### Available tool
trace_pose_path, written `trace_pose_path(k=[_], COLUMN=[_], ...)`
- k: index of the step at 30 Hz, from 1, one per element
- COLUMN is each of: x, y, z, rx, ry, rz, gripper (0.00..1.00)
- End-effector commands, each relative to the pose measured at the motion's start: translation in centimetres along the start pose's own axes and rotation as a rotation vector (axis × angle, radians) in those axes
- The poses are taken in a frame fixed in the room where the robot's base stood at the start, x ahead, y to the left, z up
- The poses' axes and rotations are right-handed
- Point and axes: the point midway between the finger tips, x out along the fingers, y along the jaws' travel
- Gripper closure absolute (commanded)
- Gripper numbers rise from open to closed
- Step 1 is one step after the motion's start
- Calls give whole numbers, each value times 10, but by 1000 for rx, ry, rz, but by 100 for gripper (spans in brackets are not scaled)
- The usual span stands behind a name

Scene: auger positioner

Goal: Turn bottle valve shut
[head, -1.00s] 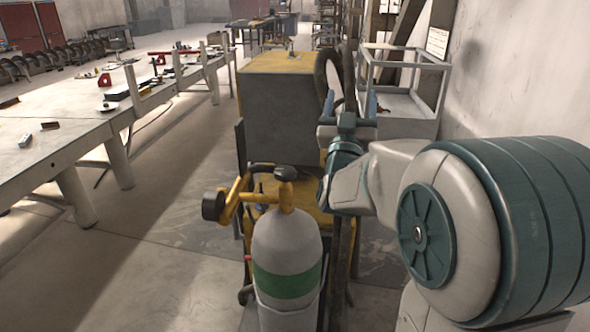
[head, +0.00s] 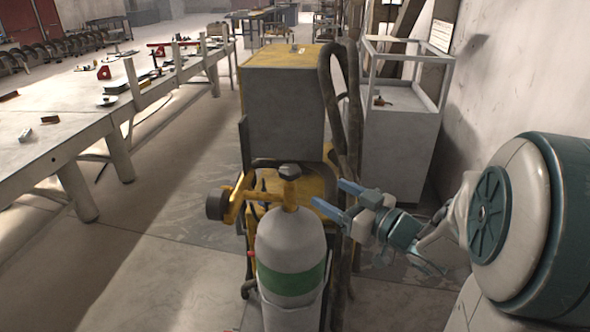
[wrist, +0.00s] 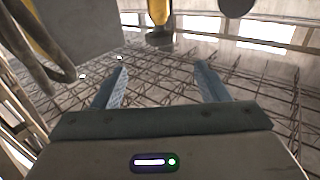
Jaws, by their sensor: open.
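The gas bottle (head: 290,245) is grey with a green band and stands upright. On its yellow neck sits a dark round valve knob (head: 289,171). A yellow fitting (head: 236,200) with a black round end reaches left from the neck. My gripper (head: 329,194) is open and empty, to the right of the bottle's neck, a little lower than the knob and apart from it. In the wrist view, which looks upside down, the knob (wrist: 159,37) on its yellow stem appears beyond the spread fingers (wrist: 160,72), near the top edge.
A grey and yellow cabinet (head: 284,100) stands behind the bottle, with dark hoses (head: 338,100) on its right side. A glass-framed stand (head: 400,135) is behind my gripper. A long worktable (head: 60,145) runs along the left; open floor lies between it and the bottle.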

Motion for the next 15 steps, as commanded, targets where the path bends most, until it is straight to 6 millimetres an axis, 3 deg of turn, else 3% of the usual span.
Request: trace_pose_path(k=[5, 15], x=[15, 85], y=[-2, -2], z=[1, 0], rx=[4, 4], ry=[-6, -6], rz=[-11, -8], gripper=[32, 32])
